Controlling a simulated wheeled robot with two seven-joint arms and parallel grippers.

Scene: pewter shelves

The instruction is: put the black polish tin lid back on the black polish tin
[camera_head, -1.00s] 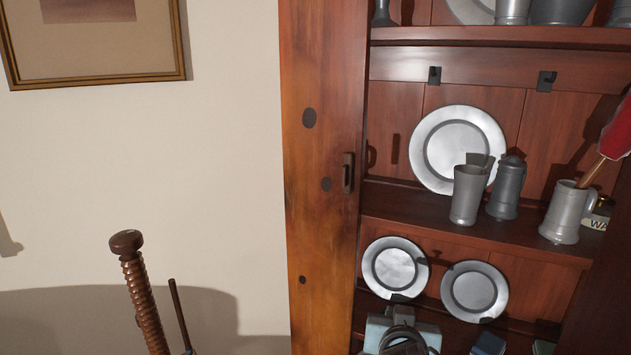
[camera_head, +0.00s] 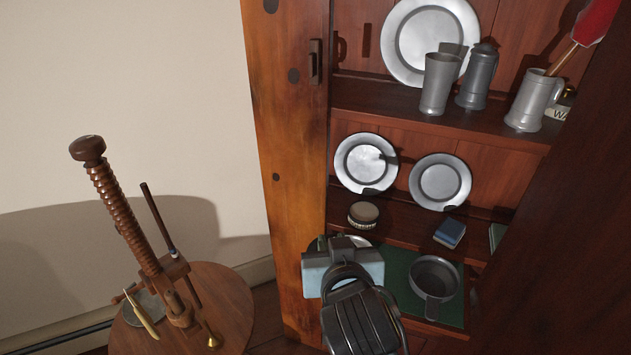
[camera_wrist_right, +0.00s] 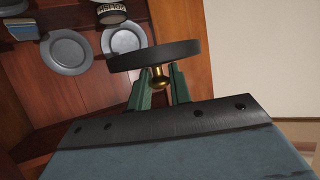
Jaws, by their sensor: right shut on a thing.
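The black polish tin (camera_head: 362,217) stands on the cabinet shelf below two upright plates, with a patterned band around its side and a brownish top. It also shows upside down at the top of the right wrist view (camera_wrist_right: 111,13). My right gripper (camera_wrist_right: 157,84) is shut on the brass knob of the black polish tin lid (camera_wrist_right: 153,57), a dark flat disc. The gripper and lid are apart from the tin. In the head view my pale blue gripper body is in front of and below the tin, and the lid cannot be made out. My left gripper is not in view.
A blue box (camera_head: 450,232) stands right of the tin. Two plates (camera_head: 366,163) lean behind it. A dark pan (camera_head: 434,279) sits on the green surface below. The cabinet's wooden side (camera_head: 292,180) borders the shelves at left. A screw press (camera_head: 130,225) stands on a round table.

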